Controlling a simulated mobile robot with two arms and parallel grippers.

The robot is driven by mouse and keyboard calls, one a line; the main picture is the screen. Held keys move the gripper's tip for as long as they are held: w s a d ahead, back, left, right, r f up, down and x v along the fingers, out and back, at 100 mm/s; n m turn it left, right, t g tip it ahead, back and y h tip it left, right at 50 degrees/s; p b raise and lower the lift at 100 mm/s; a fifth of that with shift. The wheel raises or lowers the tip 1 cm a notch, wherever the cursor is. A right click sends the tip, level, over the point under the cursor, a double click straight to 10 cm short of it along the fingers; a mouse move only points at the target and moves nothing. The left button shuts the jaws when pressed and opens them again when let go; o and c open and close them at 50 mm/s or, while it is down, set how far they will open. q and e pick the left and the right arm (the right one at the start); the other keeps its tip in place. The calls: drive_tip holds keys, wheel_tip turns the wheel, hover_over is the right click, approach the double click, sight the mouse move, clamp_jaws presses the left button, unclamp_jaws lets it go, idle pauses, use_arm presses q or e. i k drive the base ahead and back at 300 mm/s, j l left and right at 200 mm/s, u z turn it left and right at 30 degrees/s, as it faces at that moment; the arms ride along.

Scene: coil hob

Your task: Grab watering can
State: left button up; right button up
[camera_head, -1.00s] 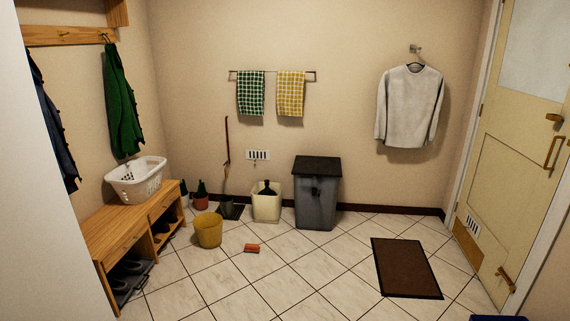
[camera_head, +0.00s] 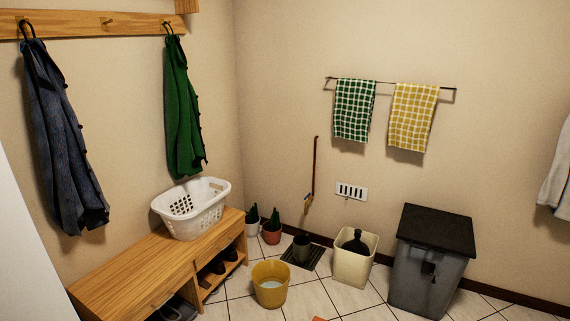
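I cannot make out a clear watering can. A small dark green vessel (camera_head: 302,247) stands on a black floor grate against the back wall, below a pipe; it is too small to tell whether it is the can. A dark object with a narrow neck (camera_head: 355,243) sits inside a cream bin (camera_head: 352,268) to its right; its kind is unclear too. Neither of my grippers is in view.
A yellow bucket (camera_head: 270,285) stands on the tiles in front of two potted plants (camera_head: 271,228). A wooden bench (camera_head: 140,270) with a white basket (camera_head: 190,207) lines the left wall. A grey lidded bin (camera_head: 428,270) stands right.

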sight(301, 243)
drive_tip(key=i+j, duration=0.1)
drive_tip(key=i, duration=0.3)
drive_tip(key=i+j, duration=0.15)
drive_tip(key=i, duration=0.3)
drive_tip(key=i+j+z, duration=0.1)
drive_tip(key=i, duration=0.3)
